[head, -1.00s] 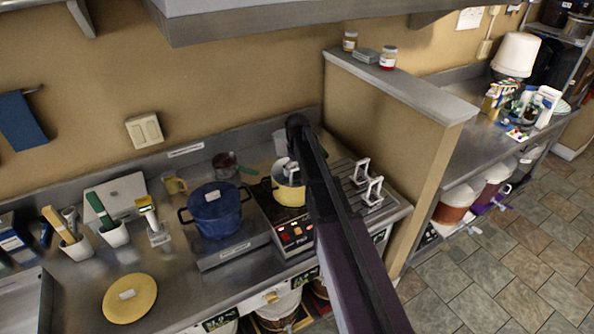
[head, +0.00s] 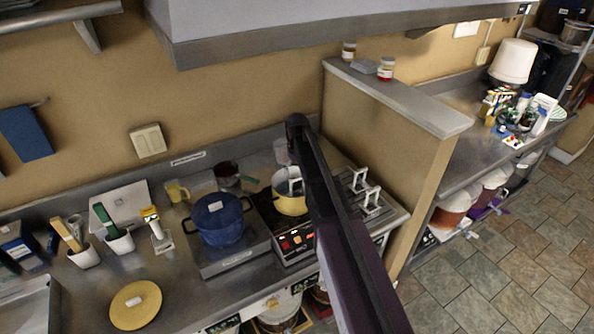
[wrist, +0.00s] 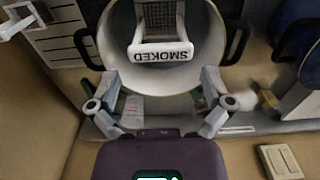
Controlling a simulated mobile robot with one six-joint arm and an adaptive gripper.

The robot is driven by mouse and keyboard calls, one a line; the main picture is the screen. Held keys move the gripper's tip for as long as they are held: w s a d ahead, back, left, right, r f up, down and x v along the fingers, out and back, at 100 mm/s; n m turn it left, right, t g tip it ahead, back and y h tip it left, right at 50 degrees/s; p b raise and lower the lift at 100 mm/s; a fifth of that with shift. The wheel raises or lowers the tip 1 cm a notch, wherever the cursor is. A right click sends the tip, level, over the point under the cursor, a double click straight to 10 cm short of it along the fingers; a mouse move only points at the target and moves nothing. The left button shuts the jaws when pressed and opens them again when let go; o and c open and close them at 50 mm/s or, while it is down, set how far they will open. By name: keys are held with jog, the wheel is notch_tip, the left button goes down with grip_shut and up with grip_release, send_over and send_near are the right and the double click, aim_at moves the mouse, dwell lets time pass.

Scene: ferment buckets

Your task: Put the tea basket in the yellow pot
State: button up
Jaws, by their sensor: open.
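The yellow pot (head: 289,206) stands on the dark cooker at the back of the counter, partly behind my arm. In the wrist view the pot (wrist: 199,82) shows its pale inside and two black side handles. A tea basket (wrist: 162,24) of metal mesh sits inside the pot, its white handle labelled "SMOKED" toward me. Its pale handle also shows above the pot in the head view (head: 296,187). My gripper (wrist: 160,85) is open and empty, its fingers apart at the pot's near side, short of the basket handle. The head view hides the gripper behind my arm.
A blue pot (head: 219,222) stands left of the yellow pot. Two more basket handles (head: 370,197) rise from a rack on the right, beside a partition wall (head: 385,150). A yellow lid (head: 136,305) lies at the front left. A shelf overhangs the back.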

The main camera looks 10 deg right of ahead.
notch_tip(320, 180, up, 7)
jog(key=p, duration=0.6)
jog(key=shift+p, duration=0.3)
jog(key=shift+r, duration=0.1)
dwell(0.3)
jog(key=s+m, duration=0.3)
jog(key=s, duration=2.3)
jog(key=shift+s+a, duration=0.25)
jog(key=shift+a, duration=0.1)
